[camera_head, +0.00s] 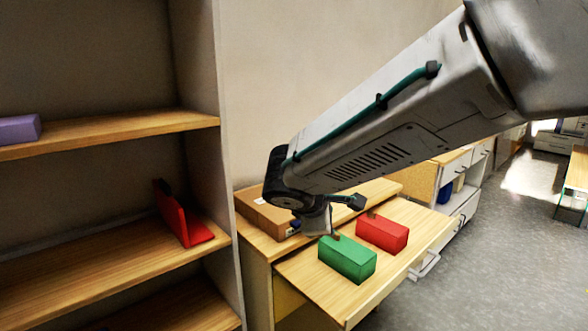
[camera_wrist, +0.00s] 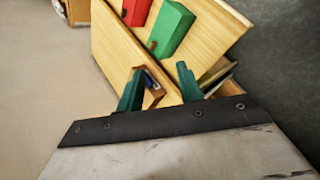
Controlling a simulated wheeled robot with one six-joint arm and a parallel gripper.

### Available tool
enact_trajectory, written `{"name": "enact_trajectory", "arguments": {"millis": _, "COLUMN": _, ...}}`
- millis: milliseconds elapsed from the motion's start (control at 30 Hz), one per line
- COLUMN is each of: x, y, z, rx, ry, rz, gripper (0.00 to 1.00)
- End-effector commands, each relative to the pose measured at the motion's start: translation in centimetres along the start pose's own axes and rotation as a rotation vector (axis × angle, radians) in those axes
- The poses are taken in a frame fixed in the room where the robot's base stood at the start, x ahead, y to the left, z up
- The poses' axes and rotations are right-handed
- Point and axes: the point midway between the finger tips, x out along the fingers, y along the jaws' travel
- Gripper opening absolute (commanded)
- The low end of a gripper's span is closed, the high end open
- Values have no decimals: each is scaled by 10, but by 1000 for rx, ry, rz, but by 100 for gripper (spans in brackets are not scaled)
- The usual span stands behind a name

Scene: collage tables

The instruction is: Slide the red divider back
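The red divider (camera_head: 181,222) is an L-shaped red piece. It stands upright near the right end of the middle shelf (camera_head: 110,270) in the head view, with a dark part behind its upright plate. It does not show in the wrist view. My gripper (camera_wrist: 160,78) has two teal fingers, spread apart with nothing held between them. In the head view my gripper (camera_head: 317,221) hangs over the desk to the right of the shelf unit, well apart from the divider. Its fingertips are hard to make out there.
A green block (camera_head: 347,260) and a red block (camera_head: 382,233) sit on the desk's pulled-out board (camera_head: 310,272), close to my gripper. A brown box (camera_head: 262,213) lies behind. The shelf unit's side wall (camera_head: 232,200) stands between the desk and the divider. A purple block (camera_head: 18,129) lies on the upper shelf.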

Motion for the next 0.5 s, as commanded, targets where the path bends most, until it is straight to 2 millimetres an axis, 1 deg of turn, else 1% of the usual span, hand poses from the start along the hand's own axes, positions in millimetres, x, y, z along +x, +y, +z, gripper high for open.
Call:
{"name": "enact_trajectory", "arguments": {"millis": 33, "x": -3, "y": -16, "z": 39, "rx": 124, "ry": -42, "rz": -80, "gripper": 36}}
{"name": "enact_trajectory", "arguments": {"millis": 67, "x": -6, "y": -28, "z": 59, "rx": 198, "ry": -65, "rz": -131, "gripper": 36}}
{"name": "enact_trajectory", "arguments": {"millis": 100, "x": -11, "y": -46, "z": 84, "rx": 296, "ry": -96, "rz": -201, "gripper": 36}}
{"name": "enact_trajectory", "arguments": {"millis": 167, "x": -21, "y": -75, "z": 119, "rx": 446, "ry": -141, "rz": -307, "gripper": 36}}
{"name": "enact_trajectory", "arguments": {"millis": 200, "x": -29, "y": -94, "z": 139, "rx": 543, "ry": -169, "rz": -377, "gripper": 36}}
{"name": "enact_trajectory", "arguments": {"millis": 267, "x": -42, "y": -124, "z": 163, "rx": 682, "ry": -201, "rz": -476, "gripper": 36}}
{"name": "enact_trajectory", "arguments": {"millis": 300, "x": -52, "y": -142, "z": 177, "rx": 769, "ry": -218, "rz": -538, "gripper": 36}}
{"name": "enact_trajectory", "arguments": {"millis": 333, "x": -59, "y": -155, "z": 185, "rx": 833, "ry": -229, "rz": -583, "gripper": 36}}
{"name": "enact_trajectory", "arguments": {"millis": 400, "x": -76, "y": -183, "z": 201, "rx": 973, "ry": -241, "rz": -677, "gripper": 36}}
{"name": "enact_trajectory", "arguments": {"millis": 500, "x": -97, "y": -214, "z": 215, "rx": 1145, "ry": -233, "rz": -774, "gripper": 36}}
